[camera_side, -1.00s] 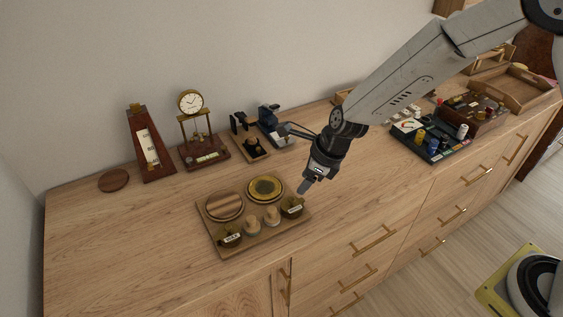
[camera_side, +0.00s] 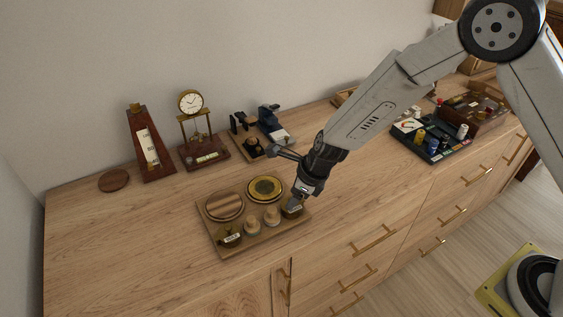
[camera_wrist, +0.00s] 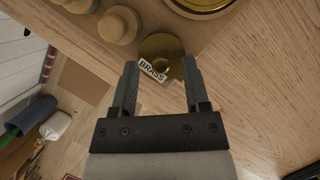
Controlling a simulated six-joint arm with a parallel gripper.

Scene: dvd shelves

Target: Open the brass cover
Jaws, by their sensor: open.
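A round brass piece (camera_wrist: 163,48) with a white tag reading BRASS sits at the tray's corner; in the side view the brass piece (camera_side: 291,212) is partly hidden by my gripper. My gripper (camera_wrist: 160,72) is open, its two fingertips on either side of the tagged piece in the picture. I cannot tell whether they touch it. In the side view my gripper (camera_side: 295,202) reaches down over that corner. A round brass-rimmed disc with a dark ring (camera_side: 265,188) lies flat behind it on the wooden tray (camera_side: 236,246). Its edge (camera_wrist: 208,8) shows in the wrist view.
The tray also holds a striped wooden disc (camera_side: 225,206), a second tagged piece (camera_side: 229,239) and two pale wooden knobs (camera_side: 271,216). A clock (camera_side: 191,103) and a metronome-like stand (camera_side: 150,148) stand behind.

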